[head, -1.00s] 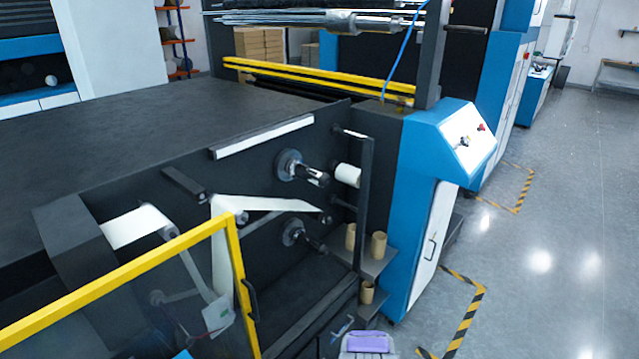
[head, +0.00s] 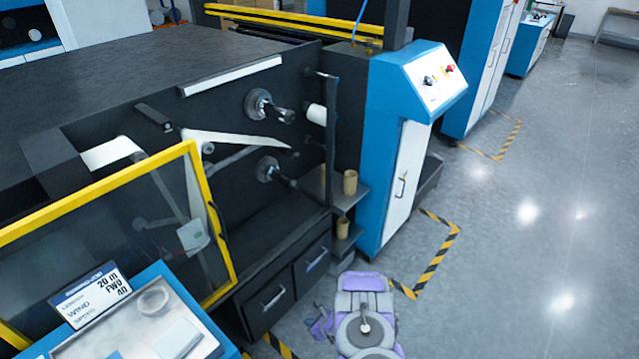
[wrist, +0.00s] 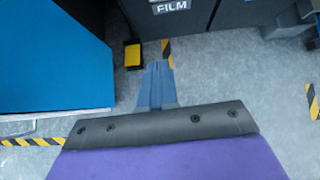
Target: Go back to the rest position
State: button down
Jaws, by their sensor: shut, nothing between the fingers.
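My gripper (wrist: 157,75) shows in the wrist view as a narrow blue-grey pair of fingers, closed together and empty, pointing out over bare grey floor. In the head view my purple and grey arm is folded low at the bottom centre, in front of the machine's drawers. I cannot clearly make out the gripper's fingers there.
The dark machine (head: 120,80) with its yellow-framed guard (head: 207,215) fills the left. Cardboard cores (head: 350,182) stand on side shelves beside the blue cabinet (head: 390,160). A tilted control screen (head: 140,320) is at bottom left. Open floor (head: 540,200) lies right.

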jog(key=w+a+r+n+g+y, duration=0.1)
jog(key=a+r+n+y, duration=0.15)
jog(key=a+r, duration=0.65)
jog(key=w+a+r+n+g+y, duration=0.15)
jog(key=r+n, duration=0.25)
jog(key=r, duration=1.1)
jog(key=s+a+r+n+g+y, duration=0.15)
jog(key=s+r+n, duration=0.35)
jog(key=r, duration=0.5)
jog(key=s+a+r+n+g, duration=0.1)
jog(key=s+r+n+g, duration=0.25)
jog(key=s+r, duration=0.55)
jog(key=s+d+r+n+g+h, duration=0.2)
jog(key=s+d+r+n+h, duration=0.4)
jog(key=s+d+r, duration=0.45)
jog(key=s+d+r+n+t+h, duration=0.1)
jog(key=s+d+n+h, duration=0.1)
jog(key=s+d, duration=0.7)
jog(key=s+d+r+n+t+h, duration=0.1)
jog(key=s+d+h, duration=0.3)
jog(key=s+d, duration=0.4)
jog(key=d+r+n, duration=0.1)
jog(key=d, duration=0.1)
jog(key=shift+s+d+r+n+h, duration=0.25)
jog(key=shift+s+d+n+h, duration=0.1)
jog(key=shift+s+d+n, duration=0.05)
jog(key=shift+a, duration=0.15)
